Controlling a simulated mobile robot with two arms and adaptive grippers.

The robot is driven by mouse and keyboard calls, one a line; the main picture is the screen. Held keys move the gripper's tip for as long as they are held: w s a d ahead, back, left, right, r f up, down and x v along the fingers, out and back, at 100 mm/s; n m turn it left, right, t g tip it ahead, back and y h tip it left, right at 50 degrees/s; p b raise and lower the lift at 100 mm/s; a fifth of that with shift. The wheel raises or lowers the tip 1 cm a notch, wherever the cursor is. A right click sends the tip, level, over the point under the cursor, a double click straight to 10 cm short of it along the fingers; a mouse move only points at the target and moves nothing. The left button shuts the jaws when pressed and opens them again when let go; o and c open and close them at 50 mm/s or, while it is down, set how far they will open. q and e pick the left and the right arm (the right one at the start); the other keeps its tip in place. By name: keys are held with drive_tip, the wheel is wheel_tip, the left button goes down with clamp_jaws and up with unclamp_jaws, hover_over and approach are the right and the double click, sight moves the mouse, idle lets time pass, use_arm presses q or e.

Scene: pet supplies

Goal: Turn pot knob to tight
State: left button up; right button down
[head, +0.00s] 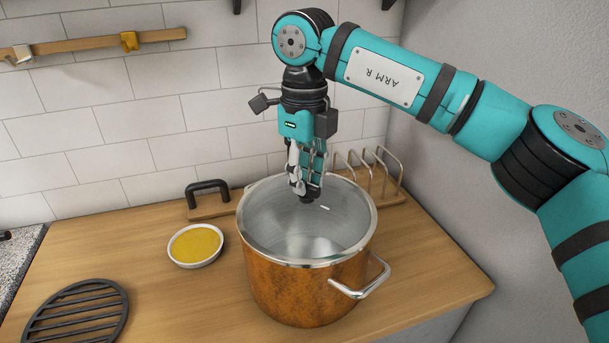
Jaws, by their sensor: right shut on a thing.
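The pot (290,288) is copper-brown with a silver rim and a silver side handle. It stands on the wooden counter. Its top looks clear and grey, like a glass lid, but I cannot tell this surely from an open inside. My right gripper (307,190) points straight down over the middle of the pot's top. Its fingers are shut on a small dark knob (308,199), which they mostly hide. Any mark for tight or loose on the knob cannot be seen. My left gripper is not in view.
A white bowl of yellow contents (195,245) stands left of the pot. A black slatted trivet (78,314) lies at the front left. Behind are a black handle on a board (208,187) and a wire rack (375,170). A tiled wall closes the back.

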drive_tip(key=c, duration=1.3)
unclamp_jaws()
drive_tip(key=shift+r, duration=0.1)
wheel_tip(320, 180, up, 12)
drive_tip(key=shift+f, duration=0.1)
